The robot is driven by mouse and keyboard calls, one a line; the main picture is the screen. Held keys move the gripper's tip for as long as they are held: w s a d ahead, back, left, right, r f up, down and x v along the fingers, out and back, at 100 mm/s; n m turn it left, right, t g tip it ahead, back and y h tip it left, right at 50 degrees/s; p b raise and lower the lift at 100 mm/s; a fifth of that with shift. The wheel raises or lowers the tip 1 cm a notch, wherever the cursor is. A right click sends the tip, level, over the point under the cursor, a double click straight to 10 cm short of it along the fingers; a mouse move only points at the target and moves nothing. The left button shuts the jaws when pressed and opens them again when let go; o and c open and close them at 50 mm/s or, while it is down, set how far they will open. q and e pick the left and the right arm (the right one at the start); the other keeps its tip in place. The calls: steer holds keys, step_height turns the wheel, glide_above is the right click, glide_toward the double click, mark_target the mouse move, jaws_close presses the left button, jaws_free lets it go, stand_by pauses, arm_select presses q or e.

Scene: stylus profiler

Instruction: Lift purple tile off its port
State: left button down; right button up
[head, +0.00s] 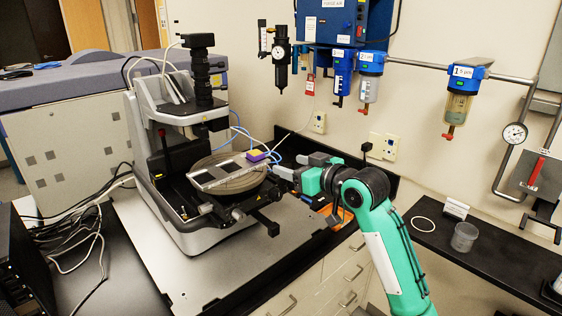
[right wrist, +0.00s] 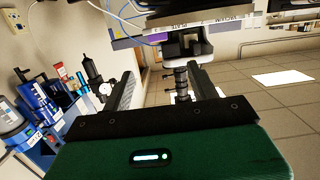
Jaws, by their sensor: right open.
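The purple tile (head: 256,157), with a yellow patch on its top, sits at the right end of a pale plate (head: 212,177) with dark squares. The plate lies on the round stage (head: 238,183) of the stylus profiler (head: 165,115). The port under the tile is hidden. My right gripper (head: 284,166) is just right of the tile, its fingers pointing left towards it. It is open and appears apart from the tile. My left gripper is not in view.
The profiler's black column (head: 201,75) rises left of the tile. Wall-mounted filters (head: 369,75) and a gauge hang behind. A clear cup (head: 464,237) and a white ring (head: 424,224) are on the right black counter.

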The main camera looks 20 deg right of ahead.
mark_target(258, 155)
steer(key=p+x, duration=0.5)
steer(key=x, duration=0.7)
steer(key=shift+w+d+f, duration=0.1)
steer(key=shift+w, duration=0.15)
steer(key=shift+w+a+f, duration=0.15)
steer(key=shift+w+a, duration=0.05)
steer(key=shift+w, duration=0.2)
jaws_close()
